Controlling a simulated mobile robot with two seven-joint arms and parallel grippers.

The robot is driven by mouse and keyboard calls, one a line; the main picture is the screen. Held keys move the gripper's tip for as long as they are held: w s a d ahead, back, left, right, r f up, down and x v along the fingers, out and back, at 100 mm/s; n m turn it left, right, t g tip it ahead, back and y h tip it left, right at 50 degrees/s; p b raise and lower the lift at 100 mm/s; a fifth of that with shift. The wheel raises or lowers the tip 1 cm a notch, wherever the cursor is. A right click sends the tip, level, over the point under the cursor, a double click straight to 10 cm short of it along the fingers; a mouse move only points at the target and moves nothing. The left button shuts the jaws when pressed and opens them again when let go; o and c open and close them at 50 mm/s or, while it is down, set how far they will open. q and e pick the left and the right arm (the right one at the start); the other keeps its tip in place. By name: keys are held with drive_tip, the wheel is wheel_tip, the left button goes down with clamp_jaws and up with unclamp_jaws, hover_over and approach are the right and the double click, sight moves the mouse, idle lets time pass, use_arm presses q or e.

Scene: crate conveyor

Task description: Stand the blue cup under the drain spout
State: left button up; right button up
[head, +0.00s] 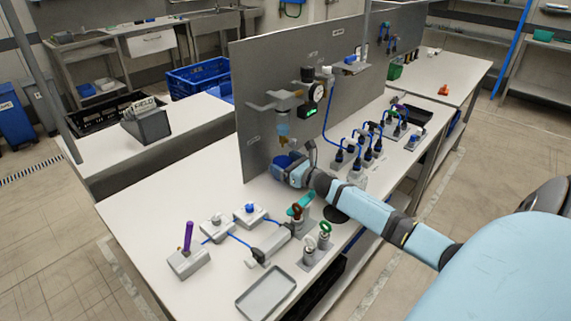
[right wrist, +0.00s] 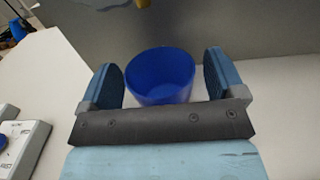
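The blue cup (right wrist: 160,78) stands upright near the foot of the grey panel in the right wrist view. In the head view the cup (head: 284,161) is partly hidden by my right gripper (head: 291,171). In the right wrist view the two fingers of my right gripper (right wrist: 164,85) are spread wide, one on each side of the cup, with a narrow gap on the right; contact on the left is unclear. The drain spout (head: 284,142) hangs below the panel-mounted filter unit, just above the cup in the head view. My left gripper is not in view.
The grey panel (head: 262,162) rises right behind the cup. Grey boxes with blue cables (head: 217,228), a metal tray (head: 266,292) and padlock-like fittings (head: 324,236) lie on the front part of the white bench. Black plugs (head: 354,165) stand to the right.

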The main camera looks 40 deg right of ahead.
drive_tip(key=shift+r, duration=0.1)
drive_tip(key=shift+r, duration=0.15)
drive_tip(key=shift+s, duration=0.25)
drive_tip(key=s, duration=0.7)
drive_tip(key=s+d, duration=0.1)
drive_tip(key=s, duration=0.3)
drive_tip(key=shift+s, duration=0.25)
